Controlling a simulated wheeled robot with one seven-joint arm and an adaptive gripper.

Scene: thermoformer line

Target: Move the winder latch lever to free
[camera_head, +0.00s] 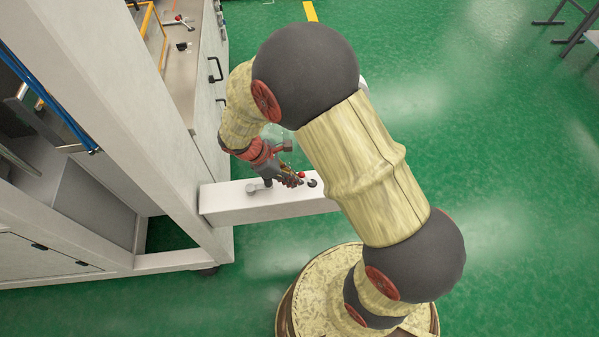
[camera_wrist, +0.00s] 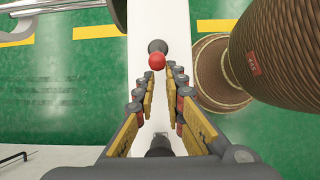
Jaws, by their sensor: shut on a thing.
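The winder latch lever shows as a red ball knob (camera_head: 301,174) above a white beam (camera_head: 225,205). In the wrist view the red knob (camera_wrist: 156,61) lies just past my fingertips, in line with the gap between them. My gripper (camera_head: 292,180) reaches down over the beam and is shut on the lever; it also shows in the wrist view (camera_wrist: 159,80), with its two fingers on either side of the gap. The exact contact and most of the lever's shaft are hard to make out.
A dark round stud (camera_head: 312,183) stands on the beam by the red knob; it also shows in the wrist view (camera_wrist: 157,46). A grey fitting (camera_head: 253,188) sits on the beam's left part. The machine frame (camera_head: 165,150) rises at left. Green floor (camera_head: 510,180) is clear at right.

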